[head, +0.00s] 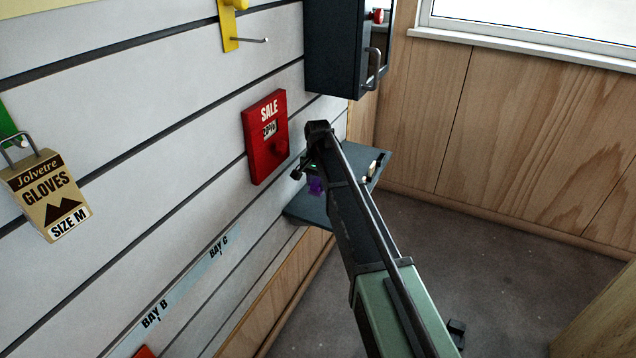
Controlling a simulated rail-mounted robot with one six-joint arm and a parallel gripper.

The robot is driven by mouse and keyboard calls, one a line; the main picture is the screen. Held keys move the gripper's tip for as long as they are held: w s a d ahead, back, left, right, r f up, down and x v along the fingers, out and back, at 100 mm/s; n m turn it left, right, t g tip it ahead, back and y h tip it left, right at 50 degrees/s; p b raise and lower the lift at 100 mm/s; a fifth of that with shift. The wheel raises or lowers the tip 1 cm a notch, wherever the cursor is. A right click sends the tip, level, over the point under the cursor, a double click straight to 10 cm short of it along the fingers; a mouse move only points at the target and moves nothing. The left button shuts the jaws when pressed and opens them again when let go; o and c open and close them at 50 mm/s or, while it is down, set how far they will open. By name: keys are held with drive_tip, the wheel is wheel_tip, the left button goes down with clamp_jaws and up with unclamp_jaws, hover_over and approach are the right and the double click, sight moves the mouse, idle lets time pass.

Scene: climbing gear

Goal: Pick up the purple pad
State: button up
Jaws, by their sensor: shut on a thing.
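The purple pad (315,186) shows as a small purple patch just below my gripper (308,170), over the dark shelf (303,206) at the slatted wall. My gripper is shut on the purple pad. My arm covers much of the shelf, and the fingertips are small and dark, so the exact grip is hard to make out. I cannot tell whether the pad touches the shelf.
A red SALE box (262,150) is on the wall left of my gripper. A dark cabinet (335,50) with a handle hangs above. A small light item (374,168) is at the shelf's right side. A gloves package (47,195) hangs far left.

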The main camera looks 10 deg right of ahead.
sight(318, 181)
wheel_tip(318, 181, up, 15)
drive_tip(key=p, duration=1.3)
drive_tip(key=shift+r, duration=0.1)
